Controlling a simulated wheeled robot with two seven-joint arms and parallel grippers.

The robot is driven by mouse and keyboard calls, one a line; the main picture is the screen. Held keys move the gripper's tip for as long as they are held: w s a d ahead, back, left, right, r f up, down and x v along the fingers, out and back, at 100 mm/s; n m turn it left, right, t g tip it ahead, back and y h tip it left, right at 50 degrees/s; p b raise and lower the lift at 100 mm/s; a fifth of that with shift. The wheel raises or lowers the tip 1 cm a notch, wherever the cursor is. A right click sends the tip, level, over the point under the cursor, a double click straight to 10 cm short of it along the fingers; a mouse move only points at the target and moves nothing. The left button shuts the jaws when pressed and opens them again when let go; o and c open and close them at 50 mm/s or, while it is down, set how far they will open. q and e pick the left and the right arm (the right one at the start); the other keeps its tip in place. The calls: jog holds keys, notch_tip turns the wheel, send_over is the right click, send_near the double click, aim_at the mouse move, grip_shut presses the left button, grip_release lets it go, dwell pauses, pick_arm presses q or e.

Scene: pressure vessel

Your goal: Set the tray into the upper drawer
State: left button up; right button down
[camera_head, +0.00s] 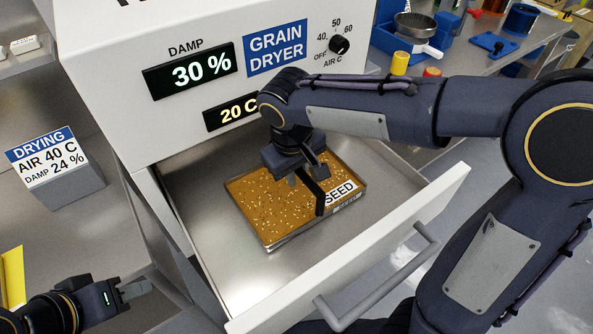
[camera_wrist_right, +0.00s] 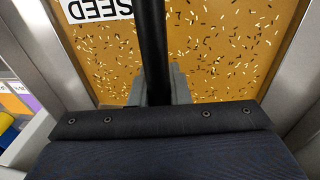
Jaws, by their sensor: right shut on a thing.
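The tray (camera_head: 262,243) is a shallow metal tray of brown grain with pale seeds and a white SEED label. It is inside the open upper drawer (camera_head: 190,213), within its walls; I cannot tell whether it touches the drawer floor. A black handle bar (camera_head: 320,198) rises over the tray. My right gripper (camera_head: 302,178) is above the tray, shut on this handle. The right wrist view shows the handle (camera_wrist_right: 153,50) running away from the fingers over the grain (camera_wrist_right: 220,50). My left gripper (camera_head: 135,289) is at the lower left, away from the drawer; its finger gap is unclear.
The grain dryer (camera_head: 130,40) stands behind the drawer, its display reading 30 %. The drawer front has a grey bar handle (camera_head: 385,280). A drying sign (camera_head: 50,160) stands left. A bench at upper right holds a blue bin (camera_head: 405,40) and yellow and red-topped pieces.

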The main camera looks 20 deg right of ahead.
aim_at(293, 196)
jog(key=shift+f, duration=0.15)
jog(key=c, duration=1.4)
grip_release()
jog(key=shift+o, duration=0.2)
notch_tip(293, 196, up, 12)
jog(key=s+a+p, duration=0.1)
jog(key=shift+s, duration=0.35)
jog(key=shift+s+a, duration=0.1)
